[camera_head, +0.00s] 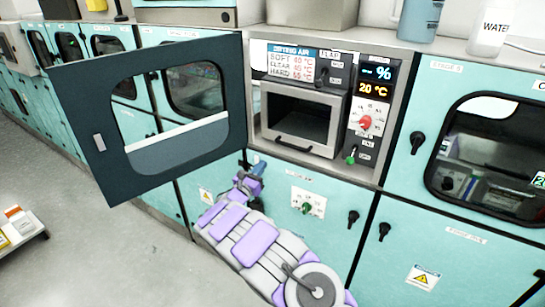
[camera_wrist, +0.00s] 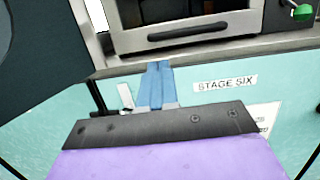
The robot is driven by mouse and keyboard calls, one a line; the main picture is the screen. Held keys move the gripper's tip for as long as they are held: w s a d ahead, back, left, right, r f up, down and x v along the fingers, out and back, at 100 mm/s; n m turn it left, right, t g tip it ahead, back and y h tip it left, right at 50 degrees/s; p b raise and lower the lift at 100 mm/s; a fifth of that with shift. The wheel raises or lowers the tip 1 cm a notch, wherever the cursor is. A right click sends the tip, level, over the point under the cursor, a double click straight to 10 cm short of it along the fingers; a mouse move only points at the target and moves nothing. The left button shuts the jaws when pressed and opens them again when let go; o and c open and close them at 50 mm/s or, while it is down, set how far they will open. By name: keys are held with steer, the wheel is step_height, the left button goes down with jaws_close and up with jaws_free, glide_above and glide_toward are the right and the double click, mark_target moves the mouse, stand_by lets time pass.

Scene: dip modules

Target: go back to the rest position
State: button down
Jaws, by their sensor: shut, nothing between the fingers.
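My gripper (camera_head: 254,172) is at the end of my purple and white arm, low in front of the teal cabinets and below the drying unit (camera_head: 310,110). In the wrist view its blue fingers (camera_wrist: 155,85) are together, with nothing between them. The fingers lie in front of the panel labelled "STAGE SIX", under the unit's dark handle (camera_wrist: 200,32). I cannot tell whether they touch the panel. In the head view the unit's opening shows a metal drawer or hatch with a dark handle (camera_head: 292,144).
A dark windowed door (camera_head: 95,120) stands swung open at the left of the unit, close to my arm. A red dial (camera_head: 366,122) and green knob (camera_head: 350,156) are at its right. A low shelf (camera_head: 25,240) stands at far left. Floor between is clear.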

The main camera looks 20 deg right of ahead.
steer(key=s+d+r+m+g+h, duration=0.3)
steer(key=s+d+r+m+g, duration=0.6)
steer(key=s, duration=0.4)
steer(key=s+d+r+m+g+y, duration=0.25)
steer(key=s+m, duration=0.25)
steer(key=s, duration=0.6)
steer(key=s+d+r+m+g+y, duration=0.2)
steer(key=s+r+m+g, duration=0.15)
steer(key=s, duration=0.65)
steer(key=s+a+f+m+g+y, duration=0.1)
steer(key=s+a+f+m+y, duration=0.2)
steer(key=s, duration=0.4)
steer(key=s+a+f+m+g+y, duration=0.1)
steer(key=s+a+m+y, duration=0.15)
steer(key=s+a, duration=0.35)
steer(key=s+a+f+m+t+y, duration=0.2)
steer(key=s+a+f+y, duration=0.2)
steer(key=s+a+y, duration=0.4)
steer(key=s+a, duration=0.5)
steer(key=a, duration=0.4)
steer(key=shift+m+y, duration=0.3)
steer(key=shift+m, duration=0.1)
